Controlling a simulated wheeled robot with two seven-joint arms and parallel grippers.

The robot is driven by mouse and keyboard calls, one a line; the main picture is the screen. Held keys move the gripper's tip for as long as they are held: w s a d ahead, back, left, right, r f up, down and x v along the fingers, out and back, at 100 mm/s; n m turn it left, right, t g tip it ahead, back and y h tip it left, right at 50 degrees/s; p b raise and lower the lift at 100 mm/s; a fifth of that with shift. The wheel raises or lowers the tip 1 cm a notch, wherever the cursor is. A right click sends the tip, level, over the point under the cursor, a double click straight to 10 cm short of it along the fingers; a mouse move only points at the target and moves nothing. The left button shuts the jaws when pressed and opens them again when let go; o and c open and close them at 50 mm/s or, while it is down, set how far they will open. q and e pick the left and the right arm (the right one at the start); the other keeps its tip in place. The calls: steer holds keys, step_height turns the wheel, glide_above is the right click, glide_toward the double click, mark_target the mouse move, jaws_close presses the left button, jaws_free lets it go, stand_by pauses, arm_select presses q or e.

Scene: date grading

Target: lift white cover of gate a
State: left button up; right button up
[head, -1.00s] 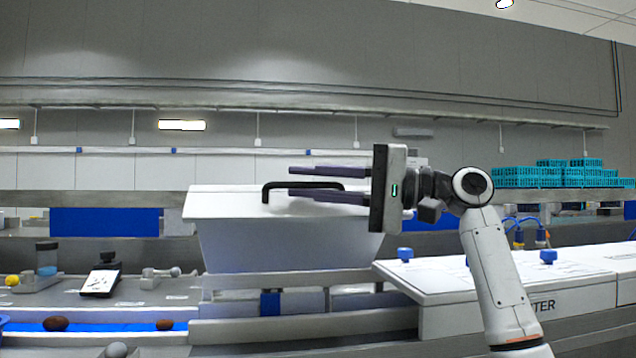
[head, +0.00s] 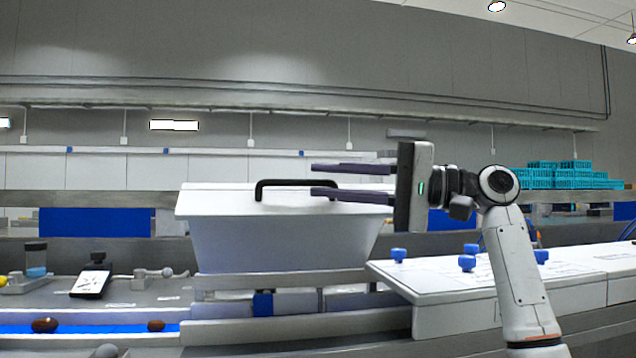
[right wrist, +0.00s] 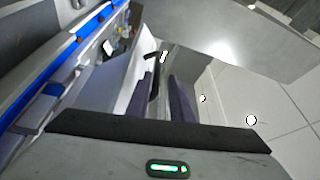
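The white cover (head: 285,245) is a box-shaped lid with a black bar handle (head: 275,184) on its upper front edge. It sits on the grey machine frame at the centre of the head view. My right gripper (head: 325,180) comes in from the right, its two dark fingers spread apart and level with the handle's right end. In the head view the fingertips overlap the handle's right part, but nothing is clamped. In the right wrist view the open fingers (right wrist: 167,85) point towards the handle (right wrist: 154,72) and the white cover. My left gripper is out of view.
A lower white cover (head: 440,282) with blue knobs (head: 467,263) lies to the right, beneath my right arm. A blue belt with brown dates (head: 45,325) runs at the lower left. A small tilted screen (head: 90,283) stands behind it. Teal crates (head: 565,176) are stacked at the back right.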

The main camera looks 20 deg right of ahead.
steer(key=v, duration=0.7)
steer(key=shift+r, duration=0.6)
steer(key=shift+s, duration=0.1)
steer(key=shift+s+f, duration=0.1)
stand_by(0.4)
